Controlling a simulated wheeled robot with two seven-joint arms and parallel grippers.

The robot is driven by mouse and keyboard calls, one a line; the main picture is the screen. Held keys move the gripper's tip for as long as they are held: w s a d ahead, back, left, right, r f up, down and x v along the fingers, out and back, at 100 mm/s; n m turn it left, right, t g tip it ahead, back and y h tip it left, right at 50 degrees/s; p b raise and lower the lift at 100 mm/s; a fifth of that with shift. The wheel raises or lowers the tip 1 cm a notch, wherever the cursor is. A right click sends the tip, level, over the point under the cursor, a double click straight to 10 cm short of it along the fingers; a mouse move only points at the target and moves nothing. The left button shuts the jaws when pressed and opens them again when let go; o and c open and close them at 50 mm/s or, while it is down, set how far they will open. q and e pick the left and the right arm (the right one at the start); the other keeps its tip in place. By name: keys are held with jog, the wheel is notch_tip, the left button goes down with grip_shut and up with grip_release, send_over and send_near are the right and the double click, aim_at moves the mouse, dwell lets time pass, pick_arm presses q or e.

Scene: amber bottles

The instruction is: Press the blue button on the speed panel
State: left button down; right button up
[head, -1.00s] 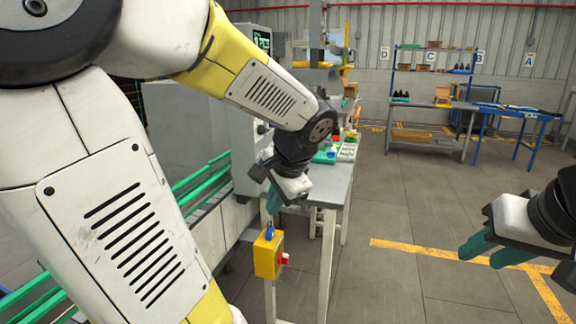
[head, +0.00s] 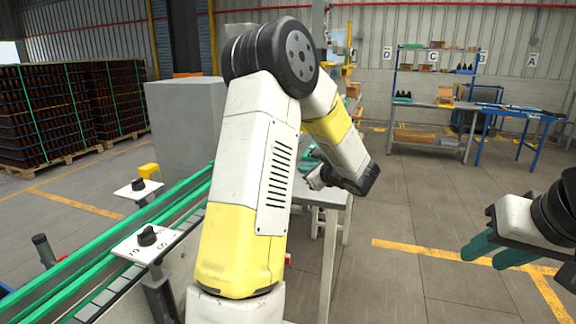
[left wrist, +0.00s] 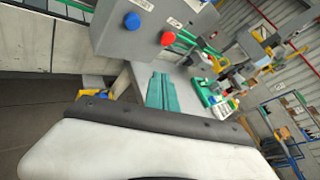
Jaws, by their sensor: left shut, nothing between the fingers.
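In the left wrist view a grey panel (left wrist: 150,32) carries a round blue button (left wrist: 132,20) and a red button (left wrist: 168,38). Small white labels beside them are too small to read. My left gripper (left wrist: 160,90) has its teal fingers together and empty. They appear below the buttons in that view, apart from the blue one. In the head view my left arm hides the panel's front and both buttons; the left wrist shows at the table's edge. My right gripper (head: 490,250) hangs empty at the right with its teal fingers apart.
A grey table (head: 332,190) stands behind my left arm. Floor at the right is open up to the blue workbench (head: 500,115).

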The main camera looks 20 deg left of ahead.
pick_arm(q)
jog(key=a, duration=0.8)
jog(key=shift+s+a, duration=0.3)
jog(key=shift+a, duration=0.1)
jog(key=shift+a, duration=0.15)
dwell(1.8)
jog(key=shift+a, duration=0.25)
jog(key=shift+a, duration=0.5)
dwell(0.8)
jog(key=shift+d, duration=0.85)
jog(key=shift+w+d, duration=0.15)
jog(key=shift+d, duration=2.4)
